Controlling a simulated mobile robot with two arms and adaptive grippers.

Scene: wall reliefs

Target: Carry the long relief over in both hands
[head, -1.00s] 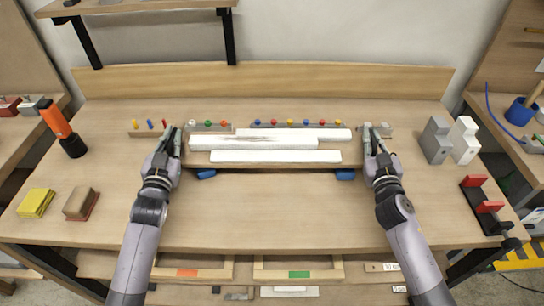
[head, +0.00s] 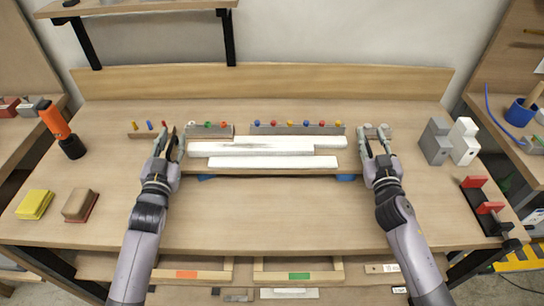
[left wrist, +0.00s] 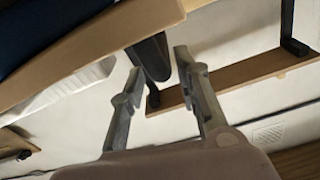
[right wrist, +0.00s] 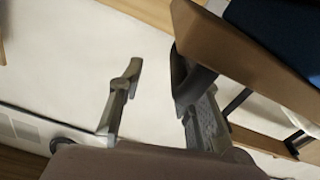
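The long relief (head: 262,171) is a wooden board with long white raised strips (head: 265,146). It lies level across the middle of the bench, over two blue pads (head: 346,178) that show at its front edge. A dark grip at its left end (left wrist: 152,58) shows in the left wrist view, and another at its right end (right wrist: 183,78) in the right wrist view. My left gripper (head: 170,143) is open, its fingers apart around the left grip. My right gripper (head: 376,140) is open at the right end, the grip close to one finger. Contact cannot be told.
Racks of coloured pegs (head: 297,128) stand close behind the relief. An orange torch (head: 57,124), a yellow sponge (head: 35,204) and a brown block (head: 80,205) are at left. Grey and white blocks (head: 436,142) and a red clamp (head: 485,207) are at right. The front bench is clear.

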